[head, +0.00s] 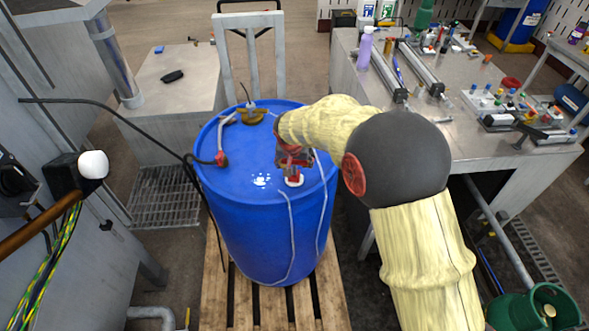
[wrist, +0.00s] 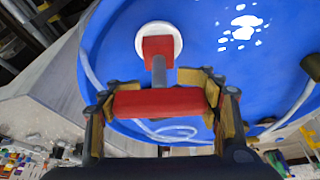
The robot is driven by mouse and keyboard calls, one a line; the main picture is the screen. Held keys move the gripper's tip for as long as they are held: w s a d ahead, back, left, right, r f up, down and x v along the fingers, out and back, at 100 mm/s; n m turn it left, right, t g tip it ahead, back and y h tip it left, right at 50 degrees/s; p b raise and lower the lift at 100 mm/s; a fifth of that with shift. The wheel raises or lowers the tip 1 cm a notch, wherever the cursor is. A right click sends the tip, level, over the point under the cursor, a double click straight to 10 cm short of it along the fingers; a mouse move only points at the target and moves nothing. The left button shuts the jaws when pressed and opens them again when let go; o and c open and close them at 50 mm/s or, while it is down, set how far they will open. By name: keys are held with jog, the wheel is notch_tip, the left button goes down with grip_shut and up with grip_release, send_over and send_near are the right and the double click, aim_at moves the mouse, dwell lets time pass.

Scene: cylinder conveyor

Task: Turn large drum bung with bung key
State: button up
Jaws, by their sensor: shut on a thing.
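A blue drum (head: 252,235) stands upright on a wooden pallet. The large white bung (head: 296,183) is in its top near the front right rim; it also shows in the wrist view (wrist: 176,37). My gripper (head: 291,156) is above the bung, shut on the red crossbar handle of the bung key (wrist: 158,103). The key's grey shaft runs from the handle to a red head that overlaps the bung. The head appears to be on the bung, but I cannot tell if it is fully engaged. My gripper hides part of the key in the head view.
A hose with a red fitting (head: 221,159) lies on the drum's left top, and a brass-coloured fitting (head: 251,115) sits at the back. A cluttered workbench (head: 463,135) stands right. A grey cabinet (head: 180,80) is behind left. A black cable crosses from the left.

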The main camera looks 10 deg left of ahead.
jog(key=shift+r, duration=0.15)
jog(key=shift+c, duration=0.3)
dwell(0.3)
jog(key=shift+r+p, duration=0.15)
jog(key=shift+p, duration=0.15)
jog(key=shift+r+p, duration=0.8)
jog(key=shift+r, duration=1.2)
